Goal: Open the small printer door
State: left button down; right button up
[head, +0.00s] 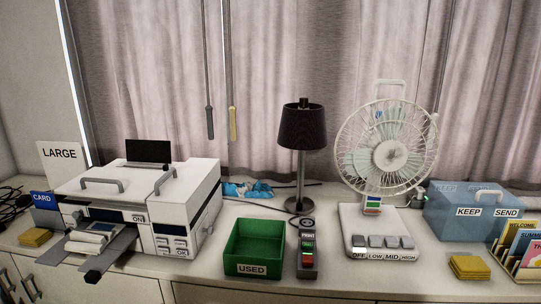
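The white printer (195,195) stands on the left of the counter. Its top has a wide grey handle (102,184) on the left and a smaller, slanted grey handle (165,181) on the right; the top panels look shut. Which panel is the small door I cannot tell for sure. The front has an opening with pale rolls (88,237) and grey flaps (117,247) sticking out, one ending in a dark block. Neither of my grippers is in view.
A green bin (258,246) marked USED and a button remote (307,250) stand right of the printer. A lamp (303,128), a fan (387,157) and a blue box (470,212) stand farther right. A LARGE sign (62,155) stands behind the printer's left. Cords hang above.

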aim_at(70, 212)
jog(key=u, duration=1.35)
